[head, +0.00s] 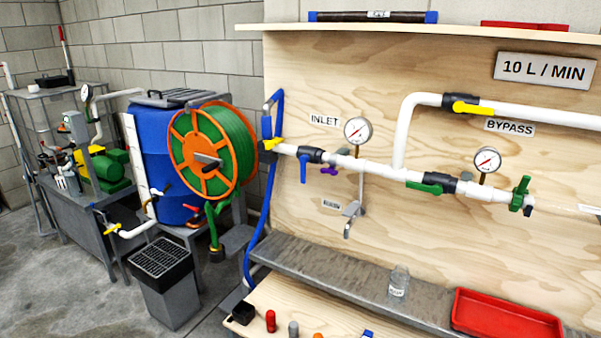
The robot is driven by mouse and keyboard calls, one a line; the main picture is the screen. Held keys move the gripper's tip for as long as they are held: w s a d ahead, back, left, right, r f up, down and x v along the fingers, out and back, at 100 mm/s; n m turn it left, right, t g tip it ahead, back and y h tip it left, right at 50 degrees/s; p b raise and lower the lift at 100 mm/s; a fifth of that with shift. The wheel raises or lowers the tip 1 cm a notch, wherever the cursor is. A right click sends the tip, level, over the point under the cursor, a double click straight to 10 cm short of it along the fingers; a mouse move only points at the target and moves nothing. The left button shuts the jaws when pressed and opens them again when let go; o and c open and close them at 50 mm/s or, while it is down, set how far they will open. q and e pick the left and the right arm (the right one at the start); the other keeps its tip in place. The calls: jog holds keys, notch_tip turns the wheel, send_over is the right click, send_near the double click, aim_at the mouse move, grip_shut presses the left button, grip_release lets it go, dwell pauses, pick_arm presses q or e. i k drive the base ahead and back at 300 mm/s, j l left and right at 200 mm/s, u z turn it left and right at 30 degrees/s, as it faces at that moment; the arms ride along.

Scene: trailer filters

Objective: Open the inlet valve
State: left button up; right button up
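The INLET label (324,120) is on the plywood panel, above the left end of the white pipe (376,168). Below it, a black valve body (310,155) sits on the pipe, with a blue lever (304,170) hanging down, across the pipe. A yellow handle (271,144) is at the pipe's left end by the blue hose (267,200). A small purple handle (329,170) is just right of the blue lever. A round gauge (358,130) stands above the pipe. Neither of my grippers shows in the head view.
A bypass pipe with a yellow lever (472,108), a green lever (424,187) and a green end valve (521,194) are farther right. A grey ledge (330,272) below holds a clear bottle (398,282) and red tray (505,318). A hose reel (212,150) stands left.

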aim_at(303, 160)
jog(key=j+z, duration=0.1)
jog(key=z, duration=0.3)
jog(key=i+j+z, duration=0.1)
jog(key=z, duration=0.3)
jog(key=j+z, duration=0.35)
jog(key=j, duration=0.5)
jog(key=j+z, duration=0.35)
jog(key=j, duration=1.1)
jog(key=k+j, duration=0.15)
jog(key=j, duration=0.45)
jog(key=j+z, duration=0.1)
jog(key=j, duration=0.55)
